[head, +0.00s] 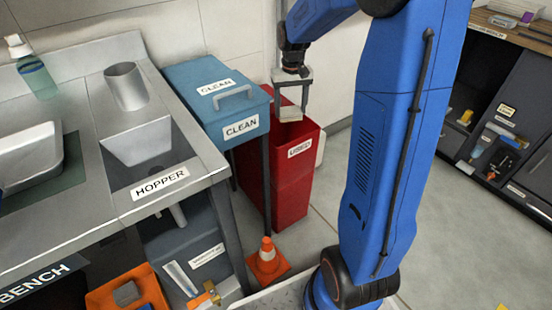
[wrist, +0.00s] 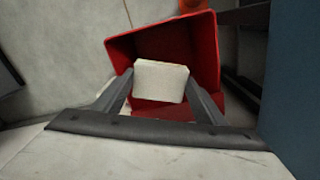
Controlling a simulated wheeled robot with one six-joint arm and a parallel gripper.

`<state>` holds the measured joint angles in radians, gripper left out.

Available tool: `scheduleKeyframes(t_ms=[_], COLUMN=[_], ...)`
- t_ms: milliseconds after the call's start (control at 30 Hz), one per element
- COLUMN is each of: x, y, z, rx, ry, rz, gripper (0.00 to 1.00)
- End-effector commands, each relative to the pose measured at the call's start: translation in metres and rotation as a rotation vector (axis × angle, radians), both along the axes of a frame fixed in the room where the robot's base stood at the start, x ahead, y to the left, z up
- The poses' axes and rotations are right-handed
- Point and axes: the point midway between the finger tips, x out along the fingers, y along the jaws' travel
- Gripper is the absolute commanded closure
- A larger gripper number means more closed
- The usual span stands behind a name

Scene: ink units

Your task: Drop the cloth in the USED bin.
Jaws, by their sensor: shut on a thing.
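A pale, off-white folded cloth (head: 290,114) is between the fingers of my gripper (head: 291,100) in the head view. The cloth also shows in the wrist view (wrist: 160,81), with a finger of my gripper (wrist: 158,92) against each side. My gripper is shut on it. The red USED bin (head: 293,187) stands on the floor, open at the top. The cloth is over the bin's opening, and in the wrist view the red walls of the bin (wrist: 207,50) show around and behind it. The cloth hides part of the bin's inside.
A blue CLEAN box (head: 205,84) with a lid handle stands directly left of the bin. The steel bench with the HOPPER (head: 150,150) is further left. An orange cone (head: 267,262) is on the floor in front of the bin. A wall is close behind.

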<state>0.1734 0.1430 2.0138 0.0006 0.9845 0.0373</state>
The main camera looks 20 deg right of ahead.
Motion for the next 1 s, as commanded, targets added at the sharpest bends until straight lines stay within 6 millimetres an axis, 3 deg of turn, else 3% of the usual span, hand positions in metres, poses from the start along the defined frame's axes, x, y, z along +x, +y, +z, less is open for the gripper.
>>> scheduleKeyframes(t_ms=[300, 767, 800, 833, 867, 1000], x=[0.0, 0.0, 0.0, 0.0, 0.0, 0.0], y=[0.0, 0.0, 0.0, 0.0, 0.0, 0.0], z=[-0.03, -0.037, -0.037, -0.037, -0.037, -0.037], rx=[0.0, 0.0, 0.0, 0.0, 0.0, 0.0], ry=[0.001, 0.0, 0.0, 0.0, 0.0, 0.0], rz=[0.0, 0.001, 0.001, 0.001, 0.001, 0.001], gripper=[0.6, 0.6, 0.26, 0.19, 0.13, 0.13])
